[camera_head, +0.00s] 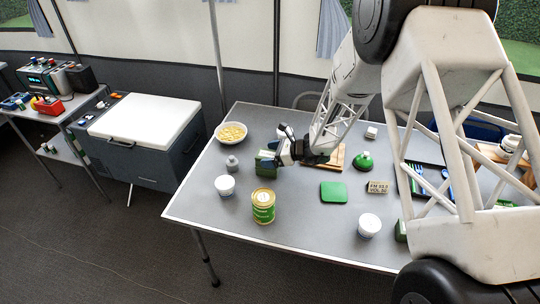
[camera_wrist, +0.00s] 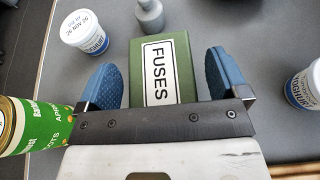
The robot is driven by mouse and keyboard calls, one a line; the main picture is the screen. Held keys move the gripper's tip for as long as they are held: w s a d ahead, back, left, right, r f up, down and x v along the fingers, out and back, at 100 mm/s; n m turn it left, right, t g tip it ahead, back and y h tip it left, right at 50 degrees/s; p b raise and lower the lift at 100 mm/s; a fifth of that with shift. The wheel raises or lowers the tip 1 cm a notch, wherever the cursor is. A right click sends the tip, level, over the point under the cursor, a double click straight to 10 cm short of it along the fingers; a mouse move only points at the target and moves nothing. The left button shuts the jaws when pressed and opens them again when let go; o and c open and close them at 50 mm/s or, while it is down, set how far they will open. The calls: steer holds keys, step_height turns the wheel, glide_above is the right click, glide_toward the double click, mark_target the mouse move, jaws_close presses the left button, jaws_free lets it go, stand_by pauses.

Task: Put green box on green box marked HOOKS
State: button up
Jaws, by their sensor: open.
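A green box (camera_wrist: 178,92) with a white label reading FUSES lies between the open fingers of my gripper (camera_wrist: 160,78) in the wrist view. Gaps show between the box and both blue fingertips. In the head view the box (camera_head: 265,163) is near the table's left end, with my gripper (camera_head: 284,147) just right of it. Another green thing (camera_head: 401,231), perhaps a box, shows partly behind my arm near the front edge. I cannot read any HOOKS marking.
A green-labelled can (camera_head: 263,207), white cups (camera_head: 225,185) (camera_head: 368,226), a grey weight-like object (camera_head: 232,164) and a bowl (camera_head: 230,133) stand around the gripper. A green flat square (camera_head: 333,192) and a beige FM display block (camera_head: 379,187) lie mid-table. My arm hides much of the right side.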

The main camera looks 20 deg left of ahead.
steer(key=v, duration=1.2)
steer(key=shift+f, duration=0.1)
stand_by(0.6)
steer(key=s+d+r+n+g+h, duration=0.1)
steer(key=s+d+r+n+h, duration=0.2)
steer(key=s+d+r+n, duration=0.4)
steer(key=s+d+r+n+h, duration=0.2)
steer(key=s+d+r, duration=0.2)
steer(key=s+r, duration=0.6)
steer(key=s+d+r+n+t+h, duration=0.1)
steer(key=s+d+r+n+h, duration=0.3)
steer(key=s+d, duration=0.4)
steer(key=s+d+r+n+t+h, duration=0.2)
steer(key=s+d+r+n+h, duration=0.2)
steer(key=s+d, duration=0.5)
steer(key=s+r, duration=0.2)
steer(key=s, duration=0.3)
steer(key=shift+s+r+n+t+h, duration=0.2)
steer(key=shift+s+n+t+h, duration=0.1)
steer(key=shift+n, duration=0.1)
